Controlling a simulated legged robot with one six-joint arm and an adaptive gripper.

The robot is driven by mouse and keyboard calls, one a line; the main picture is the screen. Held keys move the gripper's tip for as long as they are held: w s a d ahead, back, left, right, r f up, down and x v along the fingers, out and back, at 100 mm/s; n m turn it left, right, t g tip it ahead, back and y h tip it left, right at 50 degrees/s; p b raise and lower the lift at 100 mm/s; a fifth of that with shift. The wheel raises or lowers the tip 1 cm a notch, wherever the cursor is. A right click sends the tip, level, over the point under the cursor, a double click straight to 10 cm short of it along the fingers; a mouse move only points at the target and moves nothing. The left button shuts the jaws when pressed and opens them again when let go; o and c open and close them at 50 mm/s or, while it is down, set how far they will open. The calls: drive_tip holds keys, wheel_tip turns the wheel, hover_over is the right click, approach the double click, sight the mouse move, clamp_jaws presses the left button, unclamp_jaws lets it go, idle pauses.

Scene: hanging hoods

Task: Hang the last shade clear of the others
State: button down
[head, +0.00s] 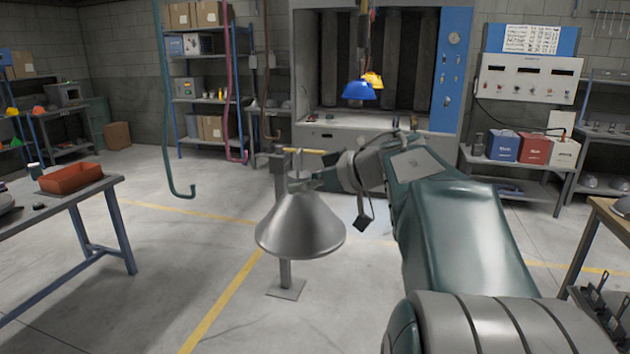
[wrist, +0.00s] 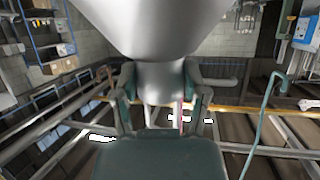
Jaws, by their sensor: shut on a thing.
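A silver cone-shaped shade (head: 300,230) hangs wide side down in front of me. My gripper (head: 304,183) is shut on its narrow top neck; the wrist view shows my two fingers (wrist: 160,92) on either side of the neck, with the shade body (wrist: 155,28) filling the top. A blue shade (head: 358,91) and a yellow shade (head: 373,80) hang close together farther back, overlapping in the picture. A teal hook (head: 178,192) and a pink hook (head: 236,157) hang empty at the left. A dark hook (head: 268,130) hangs right of the pink one.
A grey post on a floor plate (head: 286,289) stands behind the held shade. A blue-legged table (head: 60,200) with a red bin (head: 71,178) is at the left. A wooden bench (head: 610,215) edges in at the right. Floor is clear between.

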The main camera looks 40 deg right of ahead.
sight(269, 212)
drive_tip(key=shift+s+d+r+m+t, duration=0.15)
drive_tip(key=shift+s+d+r, duration=0.1)
drive_tip(key=shift+s, duration=0.25)
drive_tip(key=shift+s+d+r+m+t, duration=0.15)
drive_tip(key=shift+s+d+r, duration=0.05)
drive_tip(key=shift+s, duration=0.25)
drive_tip(key=shift+w+a+h, duration=0.3)
drive_tip(key=shift+w+a, duration=0.2)
drive_tip(key=shift+a, duration=0.1)
drive_tip(key=shift+w+a+f, duration=0.1)
drive_tip(key=shift+w+a, duration=0.25)
drive_tip(key=shift+w, duration=0.25)
drive_tip(key=shift+w+a+f, duration=0.1)
drive_tip(key=shift+w+a, duration=0.25)
drive_tip(key=shift+w, duration=0.2)
drive_tip(key=shift+w+a, duration=1.2)
drive_tip(key=shift+w, duration=0.25)
drive_tip(key=shift+w+a, duration=0.4)
drive_tip(key=shift+w, duration=0.05)
drive_tip(key=shift+w+a, duration=0.6)
drive_tip(key=shift+w, duration=0.15)
drive_tip(key=shift+w, duration=0.1)
drive_tip(key=shift+w+a, duration=0.9)
drive_tip(key=shift+w, duration=0.2)
